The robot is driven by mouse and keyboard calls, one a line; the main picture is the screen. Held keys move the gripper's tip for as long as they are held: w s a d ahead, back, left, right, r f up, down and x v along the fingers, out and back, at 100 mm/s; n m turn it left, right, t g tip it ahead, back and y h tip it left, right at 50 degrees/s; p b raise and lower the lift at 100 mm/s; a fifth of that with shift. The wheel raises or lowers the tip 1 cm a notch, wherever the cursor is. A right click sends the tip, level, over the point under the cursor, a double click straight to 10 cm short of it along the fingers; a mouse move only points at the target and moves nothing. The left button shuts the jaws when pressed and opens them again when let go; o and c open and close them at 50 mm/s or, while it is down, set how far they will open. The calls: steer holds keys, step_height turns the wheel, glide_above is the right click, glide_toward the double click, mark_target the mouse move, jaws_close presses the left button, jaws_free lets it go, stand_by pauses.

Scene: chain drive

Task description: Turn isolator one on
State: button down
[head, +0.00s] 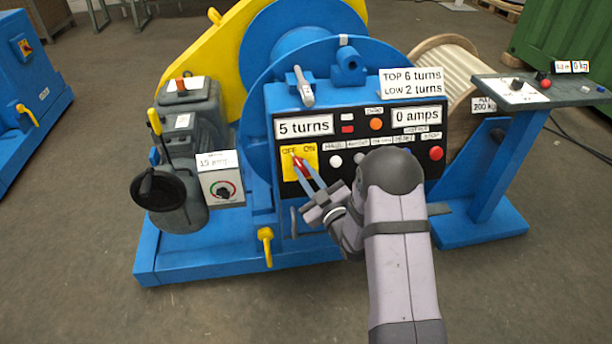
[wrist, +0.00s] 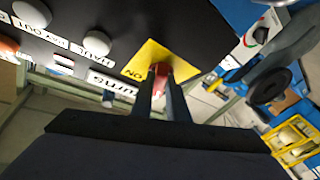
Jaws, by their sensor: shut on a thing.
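The isolator (head: 309,151) is a yellow plate marked OFF on its left and ON on its right, with a red handle (head: 298,160). It sits at the left of the black control panel (head: 363,122). My gripper (head: 304,169) reaches it from the lower right and is shut on the red handle. In the wrist view the red handle (wrist: 161,72) shows between the fingertips (wrist: 160,82), in front of the yellow plate (wrist: 156,56). The letters ON are readable there, and OFF is hidden. The handle's upper end leans towards OFF in the head view.
The panel displays (head: 304,126) read 5 turns and 0 amps. White buttons (head: 336,161) and a red button (head: 436,153) lie right of the isolator. A grey lever (head: 303,85) stands on top.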

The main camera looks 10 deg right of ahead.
steer(key=shift+a+r+m+g+h+b, duration=0.1)
steer(key=shift+a+m+g+h+b, duration=0.45)
steer(key=shift+m+h, duration=2.3)
steer(key=shift+a+f+m+g+h+b, duration=0.1)
steer(key=shift+m+h+b, duration=1.15)
steer(key=shift+m, duration=2.95)
steer(key=shift+a+r+m+g+h+b, duration=0.1)
steer(key=shift+a+m+g+h+b, duration=0.3)
steer(key=shift+m+h, duration=2.6)
steer(key=shift+d+m+y, duration=0.2)
steer(key=shift+m+y, duration=0.4)
steer(key=shift+m, duration=0.15)
steer(key=c, duration=1.7)
jaws_free()
steer(key=shift+a, duration=0.1)
steer(key=shift+v, duration=3.6)
